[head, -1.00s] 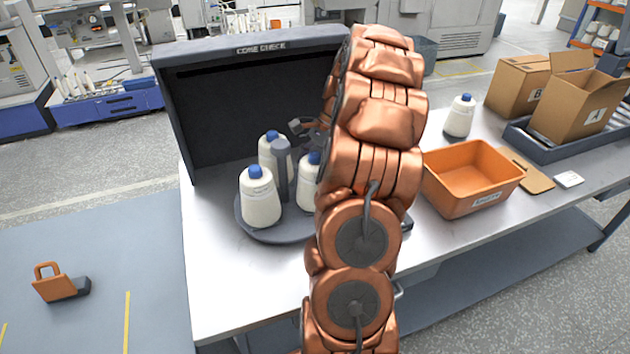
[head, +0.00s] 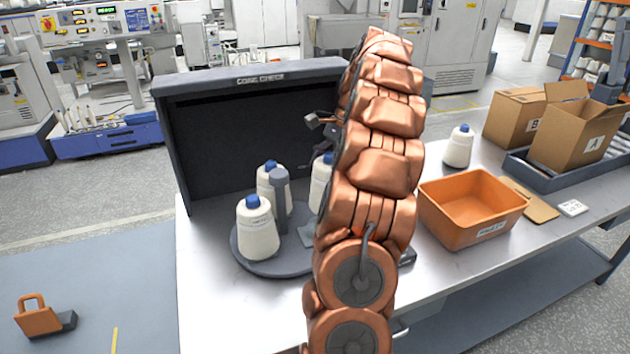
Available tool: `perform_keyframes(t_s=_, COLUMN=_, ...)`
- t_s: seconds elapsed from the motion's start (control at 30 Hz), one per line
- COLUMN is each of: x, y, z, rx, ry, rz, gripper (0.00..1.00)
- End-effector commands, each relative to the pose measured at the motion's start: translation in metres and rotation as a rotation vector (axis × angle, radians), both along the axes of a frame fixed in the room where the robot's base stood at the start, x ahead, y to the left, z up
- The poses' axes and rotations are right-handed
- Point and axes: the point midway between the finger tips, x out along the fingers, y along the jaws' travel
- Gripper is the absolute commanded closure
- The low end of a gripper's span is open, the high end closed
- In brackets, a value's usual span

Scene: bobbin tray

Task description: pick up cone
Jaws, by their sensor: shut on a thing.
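Several white cones with blue tips are at the round grey tray (head: 270,268). The front left cone (head: 258,232) and the back cone (head: 265,188) stand upright on it beside a grey post (head: 281,195). The right cone (head: 320,185) is partly hidden by my arm and appears raised above the tray, roughly upright. A bare square pad (head: 308,232) shows below it. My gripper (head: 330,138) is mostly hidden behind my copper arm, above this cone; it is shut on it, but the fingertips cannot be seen.
A dark booth (head: 225,125) labelled "CONE CHECK" stands behind the tray. To the right on the table are an orange bin (head: 468,222), another white cone (head: 458,147) and cardboard boxes (head: 572,133). Table surface (head: 225,315) in front of the tray is clear.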

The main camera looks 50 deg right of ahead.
Motion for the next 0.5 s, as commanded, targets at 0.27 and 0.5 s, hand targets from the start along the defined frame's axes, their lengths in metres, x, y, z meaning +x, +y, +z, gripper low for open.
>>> perform_keyframes(t_s=0.27, x=-0.013, y=-0.039, z=0.004, rx=0.003, ry=0.005, rz=-0.004, gripper=0.82)
perform_keyframes(t_s=0.5, x=-0.026, y=-0.077, z=0.006, rx=0.001, ry=0.005, rz=-0.003, gripper=0.82)
